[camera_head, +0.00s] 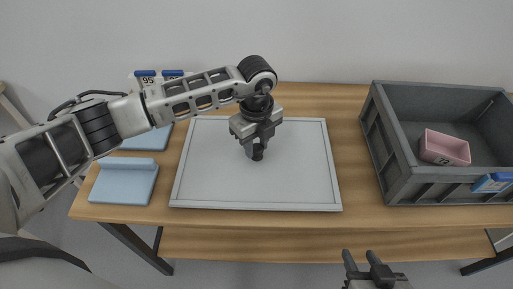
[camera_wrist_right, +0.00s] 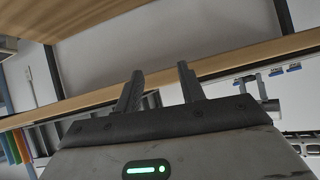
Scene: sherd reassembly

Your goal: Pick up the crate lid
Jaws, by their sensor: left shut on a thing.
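The crate lid, a flat light-grey panel with a pale rim (camera_head: 300,170), lies in the middle of the wooden table in the head view. My left gripper (camera_head: 257,150) points straight down over the middle of the panel and is shut on it, at a small dark part there. The gripper body hides most of the grip. The grey crate (camera_head: 385,140) stands open to the right of the lid. My right gripper (camera_head: 359,256) is below the table's front edge, open and empty; its spread fingers also show in the right wrist view (camera_wrist_right: 160,85).
Pale blue holders (camera_head: 125,183) stand left of the lid, with blue-topped, numbered labels (camera_head: 146,74) behind.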

